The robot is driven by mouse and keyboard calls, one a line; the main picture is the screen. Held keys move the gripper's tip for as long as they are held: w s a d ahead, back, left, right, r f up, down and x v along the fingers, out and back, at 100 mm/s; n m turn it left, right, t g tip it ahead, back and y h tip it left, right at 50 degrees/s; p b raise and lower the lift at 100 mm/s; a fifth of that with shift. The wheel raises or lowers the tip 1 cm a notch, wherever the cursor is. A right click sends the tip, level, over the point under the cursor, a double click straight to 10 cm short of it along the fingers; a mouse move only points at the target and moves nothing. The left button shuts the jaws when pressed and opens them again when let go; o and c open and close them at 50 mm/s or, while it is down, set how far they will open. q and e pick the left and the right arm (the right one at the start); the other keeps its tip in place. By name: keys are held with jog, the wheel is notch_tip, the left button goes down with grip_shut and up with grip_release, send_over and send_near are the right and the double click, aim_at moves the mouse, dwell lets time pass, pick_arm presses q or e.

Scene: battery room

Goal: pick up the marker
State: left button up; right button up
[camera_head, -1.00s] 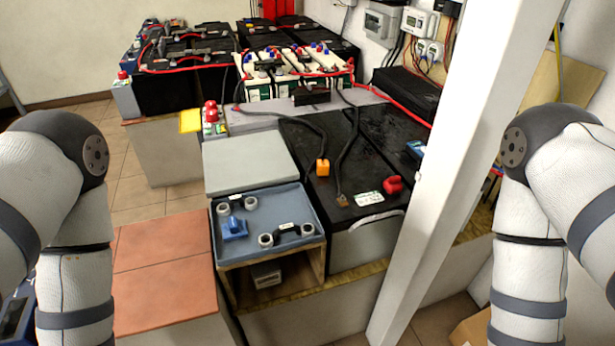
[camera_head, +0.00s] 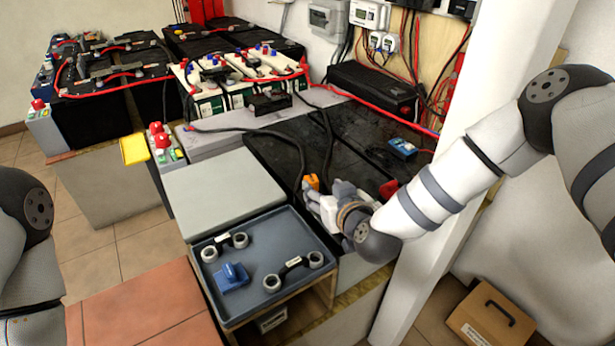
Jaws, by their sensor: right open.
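I cannot make out the marker in the head view. My right gripper (camera_head: 318,202) is open and reaches in from the right, over the front of the black battery top, just right of the blue-grey tray (camera_head: 222,312). It is beside the orange connector (camera_head: 312,182), and I cannot tell whether they touch. My right forearm and wrist hide part of the battery top and its front. My left arm shows only at the left edge, and its gripper is out of view.
The tray holds a blue block (camera_head: 232,278) and two ring-ended handles (camera_head: 293,270). A grey lid (camera_head: 222,190) lies behind it. A white post (camera_head: 425,270) stands right of the battery. A cardboard box (camera_head: 490,318) is on the floor.

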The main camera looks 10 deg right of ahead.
aim_at(312, 180)
jog(key=x, duration=0.3)
jog(key=b+x, duration=0.1)
jog(key=x, duration=0.3)
jog(key=shift+f, duration=0.4)
jog(key=shift+w+a, duration=0.15)
jog(key=shift+w, duration=0.15)
jog(key=shift+r, duration=0.2)
pick_arm(q)
jog(key=shift+s+f+g, duration=0.5)
jog(key=shift+s+f, duration=0.5)
jog(key=shift+f, duration=0.05)
pick_arm(e)
jog(key=c, duration=1)
